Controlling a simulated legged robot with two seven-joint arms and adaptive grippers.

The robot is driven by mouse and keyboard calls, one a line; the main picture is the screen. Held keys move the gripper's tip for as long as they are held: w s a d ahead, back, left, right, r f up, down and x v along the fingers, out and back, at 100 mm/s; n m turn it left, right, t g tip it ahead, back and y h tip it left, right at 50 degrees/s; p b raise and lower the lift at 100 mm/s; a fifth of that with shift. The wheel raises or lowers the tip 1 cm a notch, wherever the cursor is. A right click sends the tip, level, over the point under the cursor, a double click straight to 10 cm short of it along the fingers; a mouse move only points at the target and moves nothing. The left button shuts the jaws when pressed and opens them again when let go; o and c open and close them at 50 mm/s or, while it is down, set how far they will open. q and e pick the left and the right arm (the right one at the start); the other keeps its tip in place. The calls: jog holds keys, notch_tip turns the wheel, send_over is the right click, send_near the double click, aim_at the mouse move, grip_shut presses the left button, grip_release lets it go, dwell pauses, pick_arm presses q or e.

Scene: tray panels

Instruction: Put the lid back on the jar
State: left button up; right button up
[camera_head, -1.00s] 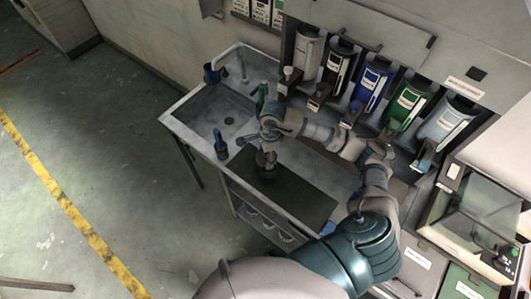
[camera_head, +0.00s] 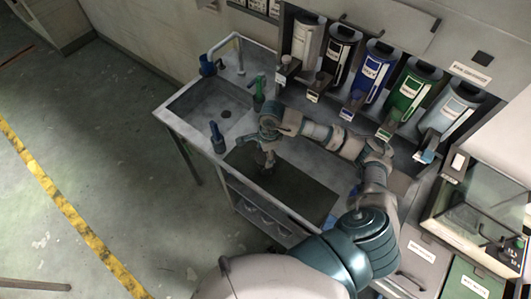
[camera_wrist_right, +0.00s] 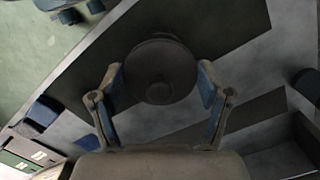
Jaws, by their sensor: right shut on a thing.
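A dark round lid (camera_wrist_right: 160,72) with a knob in its middle shows in the right wrist view, between the two blue-padded fingers of my right gripper (camera_wrist_right: 160,88). The gripper is shut on it. In the head view my right gripper (camera_head: 264,158) is small and points down over the dark mat on the bench. I cannot make out a separate jar; anything below the lid is hidden by the lid and the gripper. My left gripper is in neither view.
A dark mat (camera_head: 300,192) lies on the metal bench beside a sink (camera_head: 213,108). Blue bottle (camera_head: 217,138) and green bottle (camera_head: 258,95) stand near the sink. Several dispensers, including a green one (camera_head: 408,95), line the back. A blue item (camera_head: 330,222) is at the bench's front right.

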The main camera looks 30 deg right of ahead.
jog(key=shift+d, duration=0.2)
jog(key=shift+d+f, duration=0.15)
jog(key=shift+d, duration=0.4)
jog(key=shift+d+b, duration=0.3)
jog(key=shift+d, duration=0.05)
jog(key=shift+a, duration=0.5)
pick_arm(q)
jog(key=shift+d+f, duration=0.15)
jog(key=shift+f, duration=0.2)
pick_arm(e)
jog(key=shift+d, duration=0.1)
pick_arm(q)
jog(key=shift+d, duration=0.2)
pick_arm(e)
jog(key=shift+s+d, duration=0.1)
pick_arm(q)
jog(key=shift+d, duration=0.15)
